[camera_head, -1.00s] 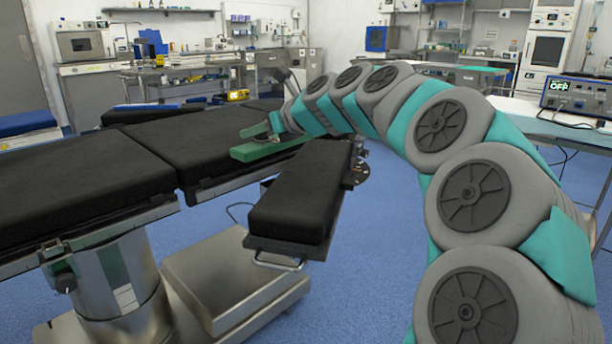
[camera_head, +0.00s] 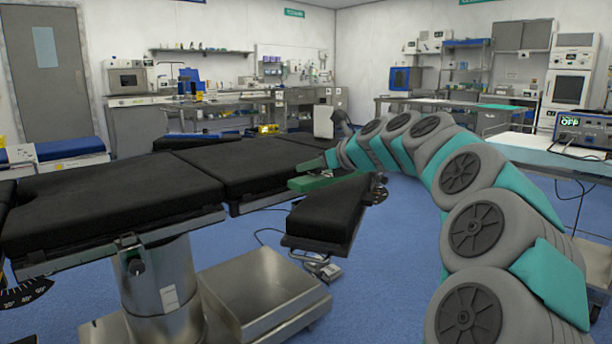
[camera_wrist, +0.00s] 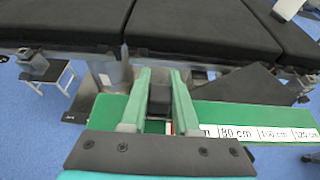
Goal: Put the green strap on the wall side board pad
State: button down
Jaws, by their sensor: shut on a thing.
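The green strap (camera_wrist: 255,117) looks like a flat green band with white centimetre labels, lying crosswise at my gripper (camera_wrist: 161,75). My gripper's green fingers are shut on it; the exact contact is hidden. In the head view the strap (camera_head: 312,182) is with my gripper (camera_head: 320,164), above the far end of the near black board pad (camera_head: 325,212). Whether it touches that pad is unclear. Another black pad (camera_head: 182,142) shows beyond the table, toward the wall; it is probably the wall side board pad.
The black operating table (camera_head: 115,192) stands between my side and the far pad, on a steel column (camera_head: 165,285) with a broad base (camera_head: 258,295). A cart with a draped top (camera_head: 560,160) stands at the right. Blue floor is open between the near pad and my arm.

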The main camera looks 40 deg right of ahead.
jog(key=w+d+f, duration=0.3)
jog(key=w+f, duration=0.1)
jog(key=w, duration=0.3)
jog(key=shift+b, duration=0.45)
jog(key=shift+w+f, duration=0.1)
jog(key=c, duration=0.7)
grip_release()
jog(key=shift+f, duration=0.1)
jog(key=shift+o, duration=0.2)
